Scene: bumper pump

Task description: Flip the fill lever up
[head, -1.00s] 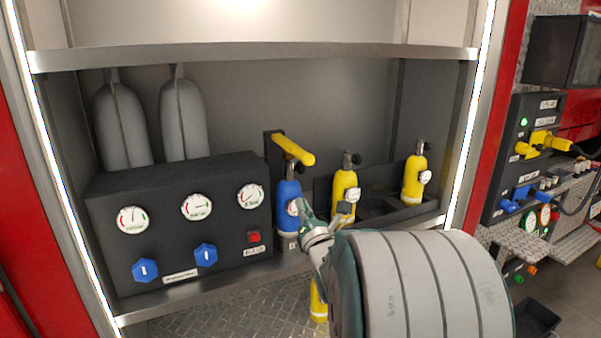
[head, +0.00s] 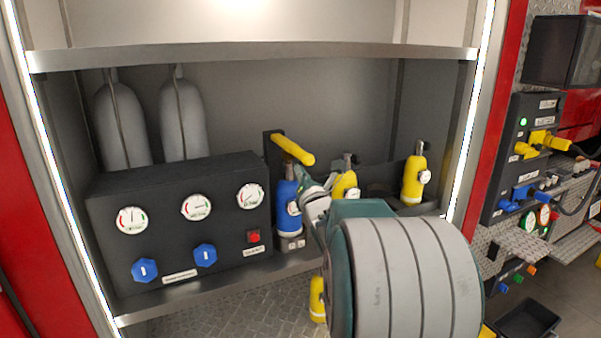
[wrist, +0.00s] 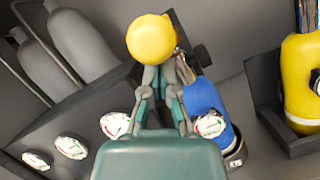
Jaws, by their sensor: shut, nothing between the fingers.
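The yellow fill lever (head: 293,149) sticks out from a dark bracket above the blue bottle (head: 288,215) and slopes down to the right toward its rounded end. In the wrist view the lever (wrist: 151,38) shows as a round yellow end just beyond my fingertips. My gripper (head: 300,174) is shut and empty, its tips close under the lever's outer end. I cannot tell whether they touch it. In the wrist view my gripper (wrist: 157,76) covers part of the space beside the blue bottle (wrist: 208,103).
A dark panel (head: 180,235) with gauges, blue knobs and a red button stands left of the blue bottle. Yellow bottles (head: 414,180) stand in a rack to the right. A metal shelf (head: 250,57) runs above. Two grey cylinders (head: 183,118) stand behind the panel.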

